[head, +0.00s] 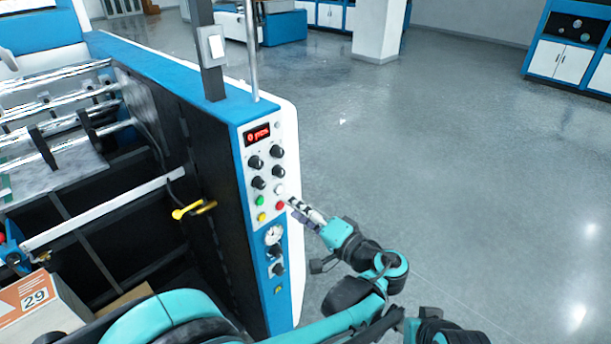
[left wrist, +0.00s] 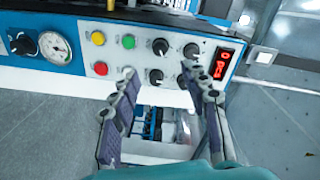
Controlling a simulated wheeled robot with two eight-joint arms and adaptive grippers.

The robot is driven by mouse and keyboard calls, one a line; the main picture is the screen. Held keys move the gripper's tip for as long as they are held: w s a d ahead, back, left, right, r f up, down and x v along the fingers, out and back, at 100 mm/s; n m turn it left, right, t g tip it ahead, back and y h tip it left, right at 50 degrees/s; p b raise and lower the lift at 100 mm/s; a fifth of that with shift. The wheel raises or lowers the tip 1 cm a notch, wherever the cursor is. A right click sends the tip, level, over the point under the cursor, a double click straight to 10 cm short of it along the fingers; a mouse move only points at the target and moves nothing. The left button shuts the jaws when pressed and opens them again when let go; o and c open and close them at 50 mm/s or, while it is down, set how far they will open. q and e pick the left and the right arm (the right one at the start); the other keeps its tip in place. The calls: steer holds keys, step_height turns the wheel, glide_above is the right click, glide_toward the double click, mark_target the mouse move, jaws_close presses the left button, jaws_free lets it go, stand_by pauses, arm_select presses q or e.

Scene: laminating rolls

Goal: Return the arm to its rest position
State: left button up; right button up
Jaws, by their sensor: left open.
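My left arm (head: 345,320) reaches across the lower part of the head view to the machine's control panel (head: 265,160). My left gripper (head: 298,210) is at the panel's right edge, near the red button (head: 280,205) and white button (head: 280,189). In the left wrist view the left gripper (left wrist: 158,82) has its two fingers apart with nothing between them. One fingertip overlaps the white button (left wrist: 127,71); I cannot tell whether it touches. The other is by the black knobs (left wrist: 191,50). My right gripper is not in view.
A box marked 29 (head: 38,300) is at lower left. The red display (head: 258,135) reads 0 pcs. Open grey floor (head: 480,170) lies right of the machine.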

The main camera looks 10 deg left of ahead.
arm_select(q)
steer(key=s+a+f+g+h+b, duration=0.2)
steer(key=s+a+f+h+b, duration=0.15)
steer(key=a+f, duration=0.3)
steer(key=s+a+f+g+h+b, duration=0.35)
steer(key=a+f, duration=0.25)
steer(key=f, duration=0.2)
steer(key=s+d+f+n+t+h+b, duration=0.1)
steer(key=s+d+f+n+h+b, duration=0.1)
steer(key=s+f+h+b, duration=0.4)
steer(key=s+f+n, duration=0.1)
steer(key=s+f, duration=0.4)
steer(key=shift+d+f+n+b, duration=0.35)
steer(key=shift+f+n, duration=0.05)
steer(key=shift+t, duration=0.25)
